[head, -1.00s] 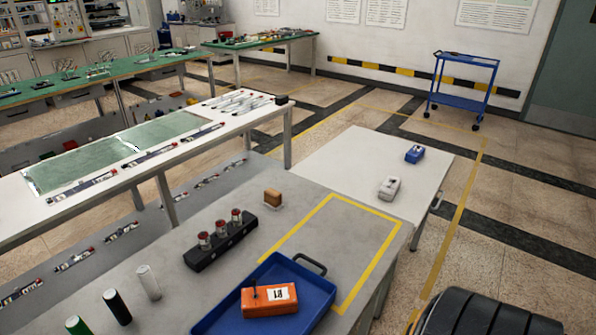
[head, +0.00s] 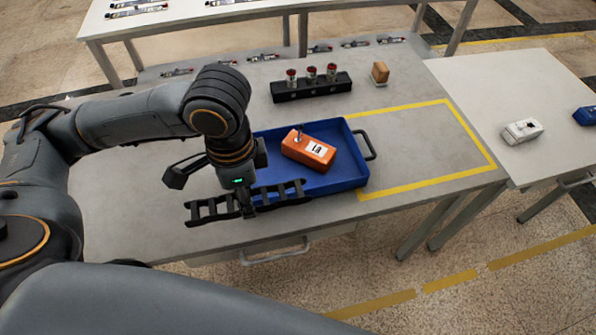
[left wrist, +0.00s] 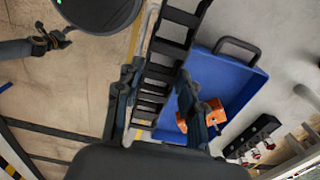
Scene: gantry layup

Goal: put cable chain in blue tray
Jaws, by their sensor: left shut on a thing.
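The black cable chain (head: 288,193) is a ladder-like strip. My left gripper (head: 246,208) is shut on it near its middle. The chain spans the front edge of the blue tray (head: 345,180) in the head view, its left part over the grey table; its height above them is hard to judge. In the left wrist view the chain (left wrist: 171,48) runs between the fingers of my left gripper (left wrist: 156,100), beside the tray (left wrist: 232,78). My left arm hides the tray's left part. What looks like my right gripper (left wrist: 45,41) shows at the left wrist view's upper left, jaws unclear.
An orange box (head: 309,149) lies in the tray. Behind stand a black holder (head: 312,88) with red-topped pieces and a brown block (head: 380,71). The yellow-outlined area (head: 425,150) right of the tray is clear. A white table (head: 510,90) adjoins on the right.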

